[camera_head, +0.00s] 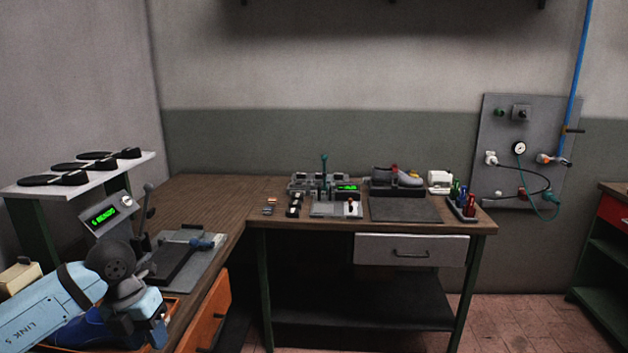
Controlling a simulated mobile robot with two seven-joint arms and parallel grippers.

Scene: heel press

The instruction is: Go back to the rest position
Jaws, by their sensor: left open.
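My left arm comes in from the lower left, and its gripper (139,328) hangs low over the front of the left bench. Its jaws are open, with nothing seen between them. A dark blue object (82,331) lies under the arm in an orange-edged tray (172,312); the arm and gripper hide much of both. My right gripper is not in view.
A press with a green display (104,219) and a grey plate with a blue-handled clamp (203,244) stand close beyond the gripper. A shelf (140,163) carries black soles. The back bench (380,228) holds a control station and a shoe. Floor at right is clear.

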